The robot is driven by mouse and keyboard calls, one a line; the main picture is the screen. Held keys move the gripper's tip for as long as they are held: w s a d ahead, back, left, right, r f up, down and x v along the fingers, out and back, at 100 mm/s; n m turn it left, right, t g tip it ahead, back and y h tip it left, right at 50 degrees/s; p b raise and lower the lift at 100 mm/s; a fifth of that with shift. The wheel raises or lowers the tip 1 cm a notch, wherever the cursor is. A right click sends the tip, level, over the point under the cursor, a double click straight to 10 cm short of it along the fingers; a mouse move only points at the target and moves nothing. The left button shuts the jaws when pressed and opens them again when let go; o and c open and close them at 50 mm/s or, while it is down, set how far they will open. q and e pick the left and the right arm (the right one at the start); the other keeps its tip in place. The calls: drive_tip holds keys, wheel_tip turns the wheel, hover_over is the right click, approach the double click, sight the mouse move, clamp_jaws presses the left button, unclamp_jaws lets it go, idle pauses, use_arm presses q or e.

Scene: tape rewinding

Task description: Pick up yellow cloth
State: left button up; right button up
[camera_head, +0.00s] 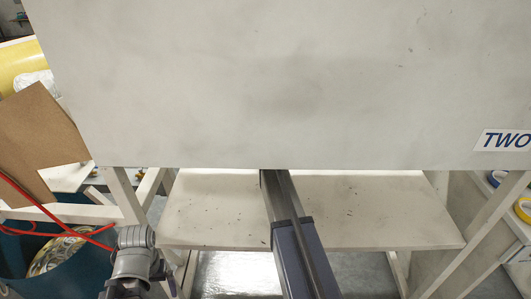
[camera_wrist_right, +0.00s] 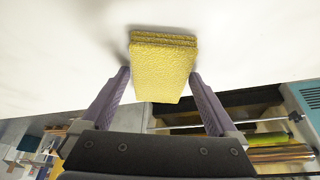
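In the right wrist view the yellow cloth (camera_wrist_right: 163,72) looks like a thick, rough-textured, layered block beside a white surface (camera_wrist_right: 60,60). I cannot see the cloth or my right gripper in the head view. At the head view's lower left only a grey link of my left arm shows; the left gripper is out of frame.
A large pale panel (camera_head: 250,80) fills the upper head view, with a "TWO" label (camera_head: 505,140) at right. Below it is a lower shelf (camera_head: 380,215). At left are brown cardboard (camera_head: 35,140), red cables and a dark blue bin (camera_head: 75,275). Rolls of tape (camera_head: 523,209) lie at far right.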

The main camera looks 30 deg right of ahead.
drive_tip(key=c, duration=1.1)
drive_tip(key=shift+r+p, duration=0.95)
drive_tip(key=shift+p, duration=0.05)
wheel_tip(320, 180, up, 2)
drive_tip(key=shift+r+p, duration=0.1)
drive_tip(key=shift+p, duration=0.95)
drive_tip(key=s+a, duration=0.8)
drive_tip(key=a, duration=0.4)
drive_tip(key=s+a, duration=0.9)
drive_tip(key=a, duration=0.3)
drive_tip(key=s+a, duration=0.9)
drive_tip(key=a, duration=0.3)
drive_tip(key=shift+s+a+f+b, duration=0.2)
drive_tip(key=shift+s+f+b, duration=0.05)
drive_tip(key=shift+f+b, duration=0.05)
drive_tip(key=shift+a, duration=0.1)
